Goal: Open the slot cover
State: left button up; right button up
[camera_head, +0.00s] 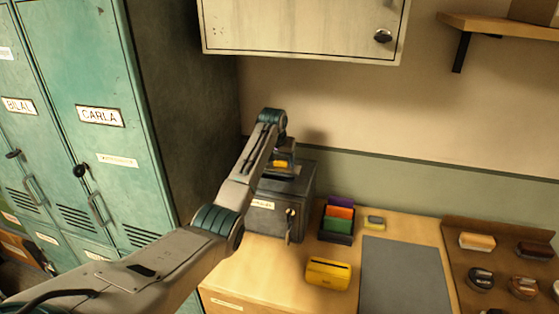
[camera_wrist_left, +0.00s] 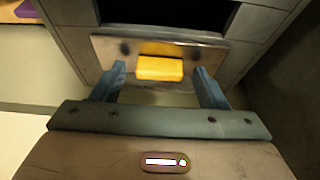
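A dark grey box (camera_head: 268,222) with a label and a key at its front stands on the wooden desk. A flat metal cover plate (camera_wrist_left: 110,48) with a yellow tab (camera_wrist_left: 160,68) shows on it in the left wrist view. A dark opening (camera_wrist_left: 170,14) lies beyond the plate. The yellow tab also shows in the head view (camera_head: 281,164). My left gripper (camera_wrist_left: 160,72) is open, with one finger on each side of the tab and a gap on both sides. My left gripper is partly hidden by its own arm in the head view. My right gripper is in no view.
A card holder (camera_head: 337,222), a yellow box (camera_head: 328,274) and a grey mat (camera_head: 405,275) lie right of the box. A brown tray (camera_head: 490,262) holds several small items. Teal lockers (camera_head: 95,60) stand left; a wall cabinet (camera_head: 300,25) hangs above.

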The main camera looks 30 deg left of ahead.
pick_arm(q)
jog(key=shift+s+r+b, duration=0.2)
jog(key=shift+r+b, duration=0.15)
jog(key=shift+r, duration=0.1)
jog(key=b+v, duration=0.3)
jog(key=v, duration=0.7)
jog(key=shift+s+f, duration=0.1)
jog(key=shift+f, duration=0.1)
